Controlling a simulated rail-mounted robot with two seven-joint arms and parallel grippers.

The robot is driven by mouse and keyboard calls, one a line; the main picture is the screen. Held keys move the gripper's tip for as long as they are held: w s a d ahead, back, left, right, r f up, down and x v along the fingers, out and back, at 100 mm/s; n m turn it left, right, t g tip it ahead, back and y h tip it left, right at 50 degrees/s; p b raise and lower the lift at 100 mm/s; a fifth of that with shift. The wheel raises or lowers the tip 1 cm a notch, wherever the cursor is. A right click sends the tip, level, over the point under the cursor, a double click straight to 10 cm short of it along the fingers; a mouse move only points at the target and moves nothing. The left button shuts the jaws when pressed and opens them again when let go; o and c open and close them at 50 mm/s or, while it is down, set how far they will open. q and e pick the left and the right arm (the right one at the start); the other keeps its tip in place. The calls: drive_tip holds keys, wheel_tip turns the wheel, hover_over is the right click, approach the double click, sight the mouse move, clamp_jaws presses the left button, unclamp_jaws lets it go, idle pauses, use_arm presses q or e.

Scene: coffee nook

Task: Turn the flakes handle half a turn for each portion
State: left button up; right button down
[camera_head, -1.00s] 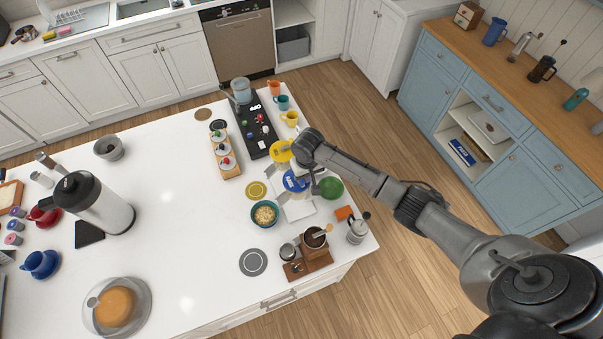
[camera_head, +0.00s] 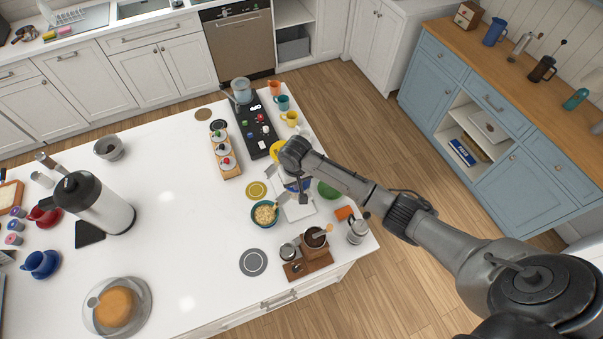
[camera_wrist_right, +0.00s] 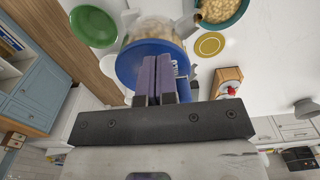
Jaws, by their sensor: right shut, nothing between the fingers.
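A clear dispenser with a round blue top (camera_wrist_right: 128,62) and pale flakes inside shows in the right wrist view, with white lettering at its right edge. In the head view its blue part (camera_head: 291,187) is mostly hidden by my right arm. My right gripper (camera_wrist_right: 154,58) is shut and empty, its fingers in front of the blue top; I cannot tell whether they touch it. In the head view this gripper (camera_head: 304,199) is over the dispensers. The flakes handle cannot be made out. A teal bowl (camera_head: 252,218) holding flakes stands left of the dispenser. My left gripper is not in view.
A green round lid (camera_head: 328,190) is right of the gripper, and a yellow one (camera_head: 277,150) is behind it. A yellow disc (camera_head: 256,190) lies left. A wooden grinder (camera_head: 315,257) and a metal canister (camera_head: 358,230) stand in front. The island's middle is clear.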

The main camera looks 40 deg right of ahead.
drive_tip(key=shift+s+d, duration=0.2)
wheel_tip(320, 180, up, 7)
idle(0.9)
idle(0.6)
